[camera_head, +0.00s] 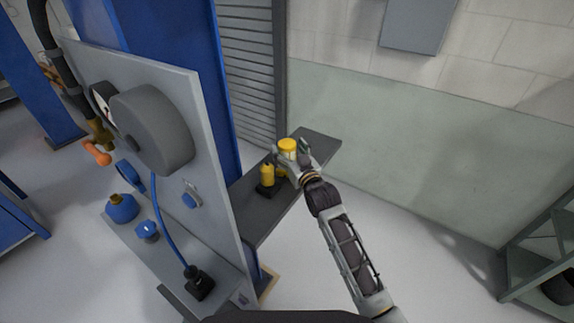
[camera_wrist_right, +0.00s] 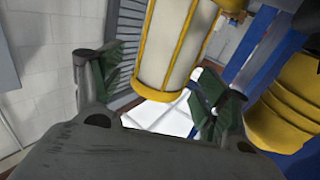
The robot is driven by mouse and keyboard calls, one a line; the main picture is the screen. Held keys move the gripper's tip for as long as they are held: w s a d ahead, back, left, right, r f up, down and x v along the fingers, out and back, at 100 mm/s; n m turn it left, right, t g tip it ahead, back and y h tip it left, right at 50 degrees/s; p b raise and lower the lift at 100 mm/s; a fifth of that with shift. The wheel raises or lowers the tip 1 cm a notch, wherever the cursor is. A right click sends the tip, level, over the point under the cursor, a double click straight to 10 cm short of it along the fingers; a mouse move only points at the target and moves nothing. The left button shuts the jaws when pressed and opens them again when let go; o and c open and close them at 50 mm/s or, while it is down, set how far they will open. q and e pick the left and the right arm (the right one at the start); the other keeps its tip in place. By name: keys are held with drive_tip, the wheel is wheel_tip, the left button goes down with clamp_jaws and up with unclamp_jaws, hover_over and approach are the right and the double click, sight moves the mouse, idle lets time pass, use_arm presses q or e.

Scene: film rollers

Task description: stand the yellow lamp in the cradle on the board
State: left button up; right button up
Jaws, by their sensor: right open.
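The yellow lamp (camera_head: 288,146) has a yellow cap and a pale body. It stands upright at the dark shelf (camera_head: 262,213) in the head view. My right gripper (camera_head: 291,155) is open around or just in front of it. In the right wrist view the lamp (camera_wrist_right: 168,45) shows large, in line with the gap of the open right gripper (camera_wrist_right: 160,88). I cannot tell whether either finger touches it. The grey upright board (camera_head: 185,95) stands at the left. I cannot tell which fitting on it is the cradle. My left gripper is out of view.
A yellow item (camera_head: 267,174) on a black base stands left of the lamp, close to my gripper. The board carries a big grey drum (camera_head: 150,130); its ledge holds a blue flask (camera_head: 121,208) and a black socket (camera_head: 199,284). The floor right of the shelf is clear.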

drive_tip(key=shift+x, duration=1.05)
drive_tip(key=shift+c, duration=0.3)
clamp_jaws()
